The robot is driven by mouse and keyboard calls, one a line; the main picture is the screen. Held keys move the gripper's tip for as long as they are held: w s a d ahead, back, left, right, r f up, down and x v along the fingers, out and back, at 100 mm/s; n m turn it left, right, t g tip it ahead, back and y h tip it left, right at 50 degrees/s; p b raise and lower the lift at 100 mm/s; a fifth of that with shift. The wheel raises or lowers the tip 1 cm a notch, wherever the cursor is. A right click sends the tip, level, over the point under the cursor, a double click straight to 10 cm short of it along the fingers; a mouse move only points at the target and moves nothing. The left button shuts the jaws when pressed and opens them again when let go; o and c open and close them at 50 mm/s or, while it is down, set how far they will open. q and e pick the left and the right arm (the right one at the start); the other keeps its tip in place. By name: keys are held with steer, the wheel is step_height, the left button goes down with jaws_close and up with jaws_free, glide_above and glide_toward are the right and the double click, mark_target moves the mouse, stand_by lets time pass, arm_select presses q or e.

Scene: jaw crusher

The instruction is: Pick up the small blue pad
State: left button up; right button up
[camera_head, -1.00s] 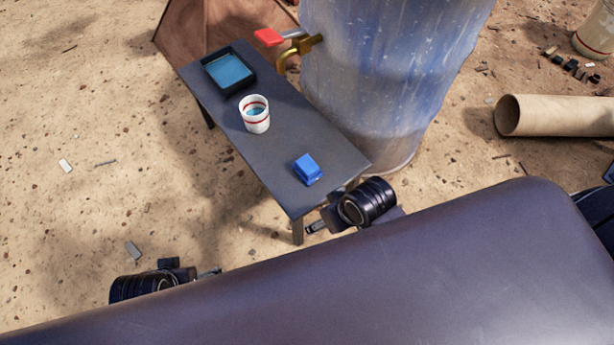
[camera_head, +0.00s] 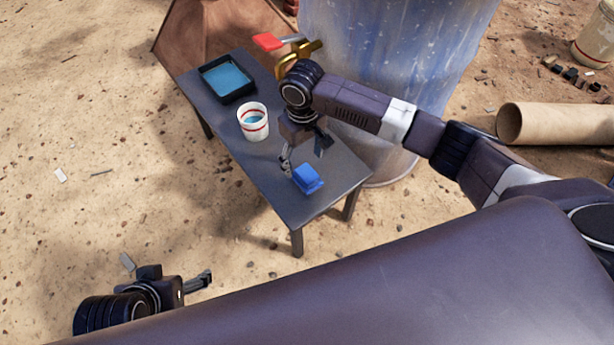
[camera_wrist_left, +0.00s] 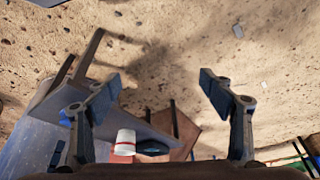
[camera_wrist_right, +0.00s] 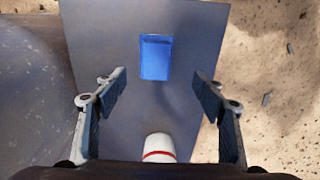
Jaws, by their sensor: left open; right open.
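The small blue pad (camera_head: 307,179) lies on the near end of the dark grey table (camera_head: 270,187). In the right wrist view the pad (camera_wrist_right: 156,58) lies ahead of the fingertips, between their lines. My right gripper (camera_head: 303,150) is open and empty, above the table beside the pad, on its far side. In the right wrist view its two fingers (camera_wrist_right: 158,85) stand wide apart. My left gripper (camera_head: 200,282) is low at the left, off the table, over the sandy ground. Its fingers (camera_wrist_left: 162,85) are open and empty in the left wrist view.
A white cup with red bands (camera_head: 253,122) stands on the table near my right gripper. A black tray with blue liquid (camera_head: 228,78) is at the far end. A large blue-grey barrel (camera_head: 390,50) with a brass tap (camera_head: 305,50) stands right beside the table.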

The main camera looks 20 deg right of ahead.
mark_target(307, 173)
steer(key=shift+w+d+f, duration=0.1)
steer(key=shift+d+f, duration=0.05)
steer(key=shift+d, duration=0.05)
step_height(307, 173, down, 2)
steer(key=shift+f+b, duration=0.25)
steer(key=shift+b, duration=0.25)
steer(key=shift+s+d+f+b, duration=0.15)
steer(key=shift+f+b, duration=0.2)
steer(key=shift+f, duration=0.25)
steer(key=shift+s+d+f+b, duration=0.1)
steer(key=shift+f+b, duration=0.2)
steer(key=shift+f, duration=0.25)
step_height(307, 173, down, 2)
steer(key=shift+f+b, duration=0.15)
steer(key=shift+b, duration=0.35)
steer(key=shift+f, duration=0.15)
arm_select(q)
steer(key=w+d+r+t+h, duration=0.1)
steer(key=w+d+r+t, duration=0.1)
steer(key=w+r+t, duration=0.2)
steer(key=w+d+r+t+h, duration=0.1)
steer(key=w+d+r+t, duration=0.2)
steer(key=w+r+t, duration=0.2)
steer(key=w+r, duration=0.3)
steer(key=w, duration=0.3)
steer(key=shift+d+m, duration=0.25)
steer(key=shift+m, duration=0.05)
arm_select(e)
steer(key=shift+c, duration=0.5)
